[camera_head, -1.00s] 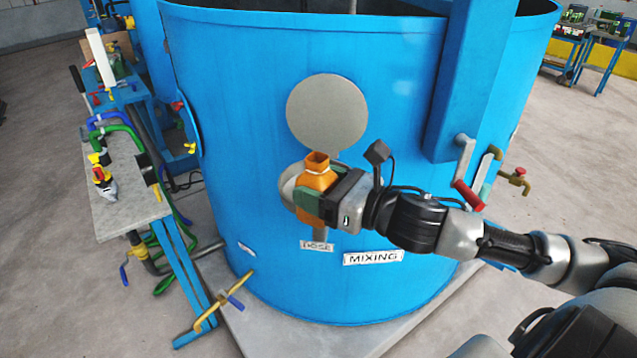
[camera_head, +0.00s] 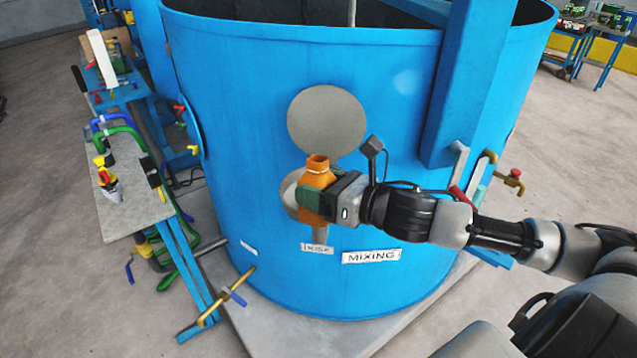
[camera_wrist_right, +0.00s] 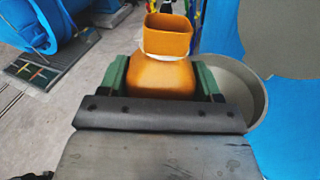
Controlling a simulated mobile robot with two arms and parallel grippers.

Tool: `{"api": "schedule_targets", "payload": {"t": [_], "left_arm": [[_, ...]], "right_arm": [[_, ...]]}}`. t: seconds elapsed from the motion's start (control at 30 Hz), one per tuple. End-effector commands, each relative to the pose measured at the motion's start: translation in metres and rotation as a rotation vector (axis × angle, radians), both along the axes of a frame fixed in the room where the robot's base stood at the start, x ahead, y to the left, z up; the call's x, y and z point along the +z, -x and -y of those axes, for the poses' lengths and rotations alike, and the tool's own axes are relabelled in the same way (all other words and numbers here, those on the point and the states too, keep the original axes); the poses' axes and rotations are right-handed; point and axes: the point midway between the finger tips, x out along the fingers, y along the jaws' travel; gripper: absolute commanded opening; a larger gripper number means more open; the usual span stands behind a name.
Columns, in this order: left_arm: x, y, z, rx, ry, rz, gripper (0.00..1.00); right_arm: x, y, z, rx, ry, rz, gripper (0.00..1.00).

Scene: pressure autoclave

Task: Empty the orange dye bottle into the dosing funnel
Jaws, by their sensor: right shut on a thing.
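The orange dye bottle (camera_head: 318,179) is upright in my right gripper (camera_head: 314,199), in front of the blue mixing tank. In the right wrist view the bottle (camera_wrist_right: 166,62) has its square neck up, and the green fingers of the gripper (camera_wrist_right: 165,78) are shut on its two sides. The grey dosing funnel (camera_head: 289,190) is on the tank wall above the DOSE label, partly hidden behind the bottle and gripper. In the wrist view the round funnel (camera_wrist_right: 246,92) is just right of the bottle. My left gripper is not in view.
The blue tank (camera_head: 250,120) carries a round grey plate (camera_head: 327,120) above the funnel and a MIXING label (camera_head: 371,256) below. A red-handled valve (camera_head: 514,178) is at right. A bench (camera_head: 128,190) with hoses stands at left.

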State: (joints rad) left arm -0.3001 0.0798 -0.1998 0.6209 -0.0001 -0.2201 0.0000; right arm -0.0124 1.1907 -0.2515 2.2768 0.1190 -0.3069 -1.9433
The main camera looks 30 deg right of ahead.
Motion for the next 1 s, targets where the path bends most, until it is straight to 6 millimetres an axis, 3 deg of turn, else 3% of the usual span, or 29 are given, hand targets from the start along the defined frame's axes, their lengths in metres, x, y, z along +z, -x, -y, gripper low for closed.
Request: {"api": "schedule_targets", "payload": {"t": [1.0], "left_arm": [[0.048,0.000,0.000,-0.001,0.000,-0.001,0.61]], "right_arm": [[0.007,-0.010,0.006,0.000,-0.096,-0.146,0.30]]}}
